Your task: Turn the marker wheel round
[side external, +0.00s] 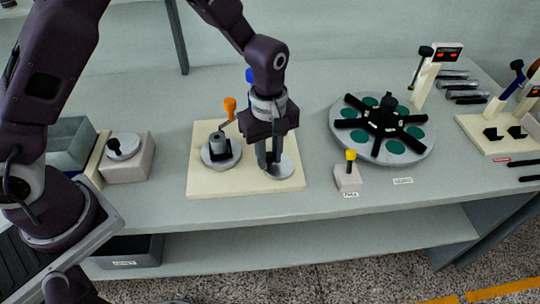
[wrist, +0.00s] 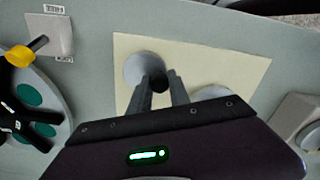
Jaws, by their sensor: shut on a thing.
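Two grey round wheels sit on a cream board (side external: 205,185). My gripper (side external: 270,162) points down over the right wheel (side external: 287,170), its fingers close to the wheel's face. In the wrist view my gripper (wrist: 159,80) has its fingers shut on a dark round knob (wrist: 158,84) at the edge of this grey wheel (wrist: 140,65). The left wheel (side external: 232,160) carries a dark upright post and stands apart from my gripper; part of it shows in the wrist view (wrist: 212,92). No readable label tells which wheel is the marker wheel.
An orange-topped peg (side external: 230,104) and a blue-topped peg (side external: 249,75) stand behind the wheels. A large turntable (side external: 345,135) with teal spots and a black spoked hub is to the right. A yellow-knobbed block (side external: 347,178) stands before it. A grey box (side external: 127,165) is at left.

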